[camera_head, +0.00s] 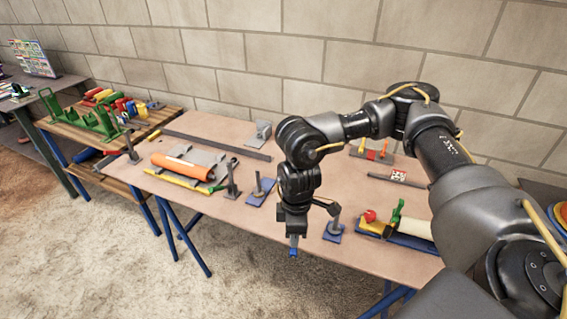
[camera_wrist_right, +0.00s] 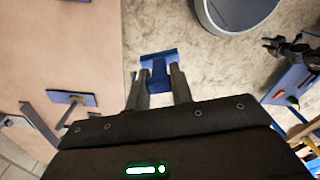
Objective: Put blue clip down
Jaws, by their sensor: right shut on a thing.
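The blue clip (camera_wrist_right: 159,68) is between the two fingertips of my right gripper (camera_wrist_right: 158,88) in the right wrist view. The gripper is shut on it. In the head view the right gripper (camera_head: 293,235) points down at the front edge of the table, with the blue clip (camera_head: 293,252) at its tips. The clip hangs in the air, with the floor behind it in both views. My left gripper is not in view.
The brown table (camera_head: 300,228) holds an orange cylinder (camera_head: 182,168), a long dark bar (camera_head: 215,145) and blue-based stands (camera_head: 261,191), (camera_head: 333,232). A red ball and green clamp (camera_head: 395,218) lie at the right. A wooden pallet with green racks (camera_head: 90,122) stands at the left.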

